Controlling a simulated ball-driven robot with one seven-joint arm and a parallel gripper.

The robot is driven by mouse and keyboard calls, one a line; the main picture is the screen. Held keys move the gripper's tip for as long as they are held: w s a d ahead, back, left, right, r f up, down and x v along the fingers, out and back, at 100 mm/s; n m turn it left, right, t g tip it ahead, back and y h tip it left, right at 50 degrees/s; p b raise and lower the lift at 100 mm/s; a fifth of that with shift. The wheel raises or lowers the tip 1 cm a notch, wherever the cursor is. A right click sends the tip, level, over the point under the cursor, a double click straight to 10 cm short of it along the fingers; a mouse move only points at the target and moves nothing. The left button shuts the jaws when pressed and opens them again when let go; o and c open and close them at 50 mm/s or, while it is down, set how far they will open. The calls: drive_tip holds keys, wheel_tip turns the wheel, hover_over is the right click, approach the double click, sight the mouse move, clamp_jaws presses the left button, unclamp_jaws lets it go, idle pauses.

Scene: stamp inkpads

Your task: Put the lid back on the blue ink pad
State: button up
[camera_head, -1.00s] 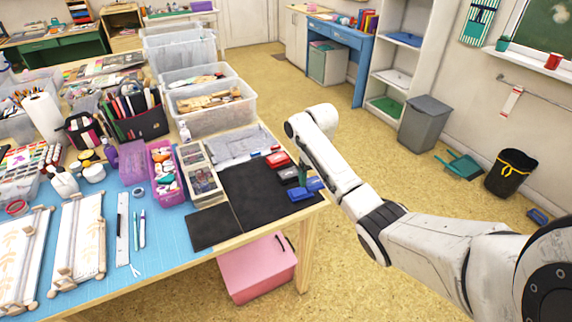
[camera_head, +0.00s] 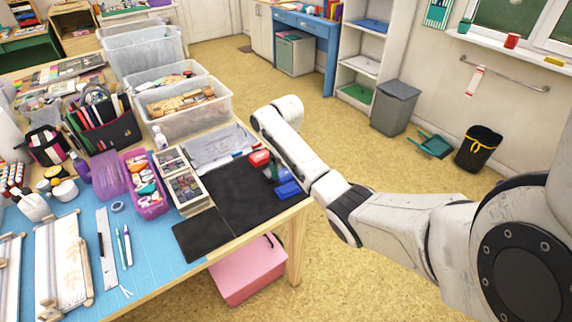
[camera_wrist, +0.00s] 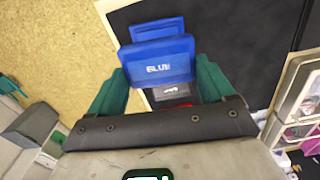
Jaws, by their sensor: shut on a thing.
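The blue lid (camera_wrist: 158,62), marked "BLUE", is between the green fingers of my gripper (camera_wrist: 160,82) in the wrist view. My gripper is shut on it. Behind the lid shows a blue ink pad (camera_wrist: 157,30) on the black mat, partly hidden. In the head view the blue ink pad (camera_head: 288,190) lies near the mat's right front edge. The held lid (camera_head: 284,174) is just behind it in the picture, beside my gripper's fingers (camera_head: 272,174). Whether lid and pad touch, I cannot tell.
A red ink pad (camera_head: 260,158) sits farther back on the black mat (camera_head: 235,203). A black ink pad (camera_wrist: 171,92) shows below the lid in the wrist view. A wooden box of stamps (camera_head: 192,205) stands left of the mat. The mat's middle is clear.

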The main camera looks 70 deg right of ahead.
sight(287, 186)
drive_tip(key=shift+f+b, duration=1.05)
drive_tip(key=shift+f, duration=1.65)
drive_tip(key=shift+p, duration=0.5)
drive_tip(key=shift+f, duration=0.55)
idle(1.2)
drive_tip(key=o, duration=0.9)
drive_tip(key=shift+c, duration=0.2)
drive_tip(key=shift+r+p, duration=3.55)
drive_tip(key=shift+p, duration=0.15)
